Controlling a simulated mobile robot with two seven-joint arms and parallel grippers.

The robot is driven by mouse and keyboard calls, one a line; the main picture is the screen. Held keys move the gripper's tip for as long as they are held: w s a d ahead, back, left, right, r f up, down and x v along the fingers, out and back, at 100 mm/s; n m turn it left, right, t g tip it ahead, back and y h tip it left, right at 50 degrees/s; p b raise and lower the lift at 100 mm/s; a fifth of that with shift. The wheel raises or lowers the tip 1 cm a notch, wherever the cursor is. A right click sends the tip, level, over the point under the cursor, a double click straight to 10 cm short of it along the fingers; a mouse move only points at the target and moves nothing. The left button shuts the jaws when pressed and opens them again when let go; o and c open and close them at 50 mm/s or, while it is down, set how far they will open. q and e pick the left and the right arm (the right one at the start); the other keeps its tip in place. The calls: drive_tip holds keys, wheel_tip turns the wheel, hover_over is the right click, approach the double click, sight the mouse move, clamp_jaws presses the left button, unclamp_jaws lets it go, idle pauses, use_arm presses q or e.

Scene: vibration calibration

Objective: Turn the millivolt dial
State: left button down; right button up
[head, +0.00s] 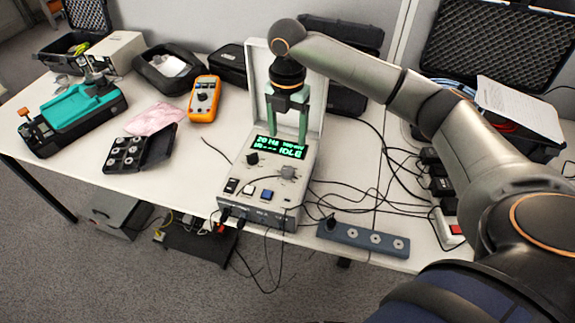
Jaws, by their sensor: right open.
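The calibrator box (262,190) stands on the white table with its lid open behind it. Its lit green display (281,147) reads "20 Hz", a blurred value and "IDLE". Below the display are a black knob (252,158) at the left and a grey knob (288,172) at the right. I cannot read which is the millivolt dial. My right gripper (286,135) points down, open and empty, with its green fingers in front of the lid at the display's upper edge. It appears apart from both knobs. My left gripper is out of view.
Buttons (266,196) line the box's front, with cables hanging below. A power strip (362,239) lies at the table's front edge. An orange multimeter (204,98), a black case of round parts (140,150) and a teal device (75,113) stand left. Black cables cross the table at right.

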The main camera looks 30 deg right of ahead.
sight(288, 170)
wheel_tip(288, 170, down, 12)
drive_tip(key=shift+f, duration=0.2)
idle(0.4)
clamp_jaws()
idle(0.5)
